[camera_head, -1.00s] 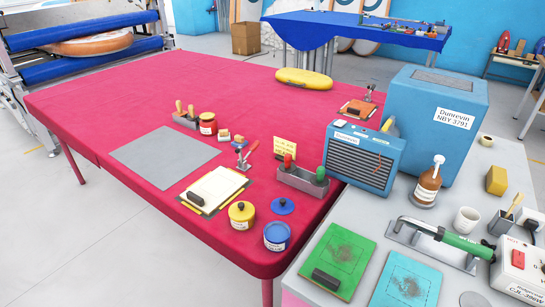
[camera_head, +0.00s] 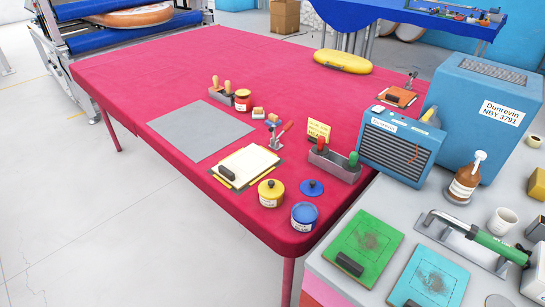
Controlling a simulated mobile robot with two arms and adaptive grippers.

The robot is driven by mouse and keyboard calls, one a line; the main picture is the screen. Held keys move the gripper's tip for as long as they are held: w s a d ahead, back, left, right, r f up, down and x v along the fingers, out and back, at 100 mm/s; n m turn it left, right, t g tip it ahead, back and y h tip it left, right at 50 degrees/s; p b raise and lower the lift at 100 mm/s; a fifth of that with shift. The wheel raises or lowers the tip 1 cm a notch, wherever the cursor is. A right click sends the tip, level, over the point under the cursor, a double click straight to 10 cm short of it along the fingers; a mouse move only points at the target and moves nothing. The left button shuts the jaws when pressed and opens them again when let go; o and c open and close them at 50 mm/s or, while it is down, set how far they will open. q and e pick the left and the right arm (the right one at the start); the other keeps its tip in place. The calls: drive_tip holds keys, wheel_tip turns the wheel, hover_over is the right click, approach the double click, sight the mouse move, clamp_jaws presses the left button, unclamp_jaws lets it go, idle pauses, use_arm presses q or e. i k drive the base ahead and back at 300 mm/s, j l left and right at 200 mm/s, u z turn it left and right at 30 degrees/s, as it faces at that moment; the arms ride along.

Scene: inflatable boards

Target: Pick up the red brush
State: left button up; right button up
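A grey holder (camera_head: 333,166) stands near the right edge of the red-covered table (camera_head: 215,65). An upright red handle (camera_head: 321,142) rises from its left end, and a green handle (camera_head: 353,159) rises from its right end. The red handle looks like the red brush, but its lower part is hidden in the holder, so I cannot see bristles. Neither of my grippers is in view.
A small red-handled tool (camera_head: 281,135) stands left of the holder. A yellow pot (camera_head: 271,193), blue pot (camera_head: 304,216) and clipboard (camera_head: 248,165) lie nearer the front. A blue heater-like box (camera_head: 401,146) stands close right. The table's far left is clear.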

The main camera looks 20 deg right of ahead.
sight(319, 149)
drive_tip(key=i+j+z, duration=0.5)
drive_tip(key=j, duration=0.25)
drive_tip(key=i+j+z, duration=0.25)
drive_tip(key=j, duration=0.15)
